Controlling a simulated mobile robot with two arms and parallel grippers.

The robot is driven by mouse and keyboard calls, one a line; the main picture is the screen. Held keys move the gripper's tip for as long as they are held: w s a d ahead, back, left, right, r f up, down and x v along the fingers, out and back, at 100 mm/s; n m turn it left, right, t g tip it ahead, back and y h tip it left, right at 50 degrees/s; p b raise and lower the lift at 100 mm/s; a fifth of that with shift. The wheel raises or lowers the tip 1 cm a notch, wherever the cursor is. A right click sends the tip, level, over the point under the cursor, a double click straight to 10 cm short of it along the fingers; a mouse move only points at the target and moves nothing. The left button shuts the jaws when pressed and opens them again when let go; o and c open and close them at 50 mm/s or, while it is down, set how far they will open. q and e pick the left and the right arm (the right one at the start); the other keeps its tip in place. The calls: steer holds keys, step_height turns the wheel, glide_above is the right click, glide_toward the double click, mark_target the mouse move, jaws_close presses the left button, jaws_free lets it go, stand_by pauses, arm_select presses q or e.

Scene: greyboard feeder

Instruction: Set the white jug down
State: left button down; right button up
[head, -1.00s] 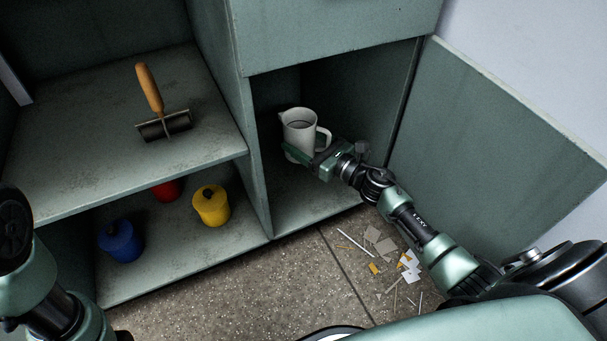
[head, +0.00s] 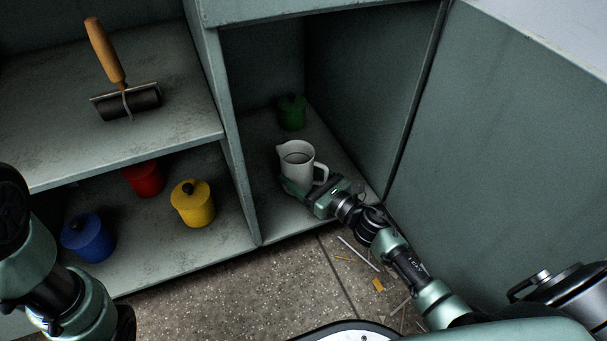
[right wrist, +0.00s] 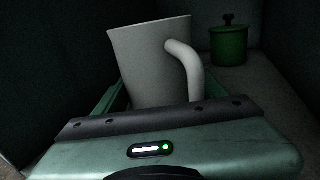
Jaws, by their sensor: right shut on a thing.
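The white jug (head: 298,160) is upright in the head view, inside the right-hand cupboard compartment, its handle toward the right. My right gripper (head: 300,186) is shut on the jug low on its body, reaching in from the front right. In the right wrist view the jug (right wrist: 152,62) stands between the fingers, slightly tilted in the picture. Its base is hidden behind the gripper, so I cannot tell whether it touches the compartment floor (head: 262,150). My left arm shows at the left edge of the head view, but its gripper is not visible.
A green lidded pot (head: 291,113) stands behind the jug; it also shows in the right wrist view (right wrist: 229,45). Blue (head: 89,238), yellow (head: 193,204) and red (head: 143,180) pots stand in the left lower compartment. Scraps litter the floor.

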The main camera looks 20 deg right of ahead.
mark_target(308, 179)
steer(key=o, duration=1.9)
steer(key=v, duration=0.7)
steer(key=shift+s+d+r, duration=0.1)
steer(key=shift+s+r, duration=0.05)
steer(key=shift+s, duration=0.1)
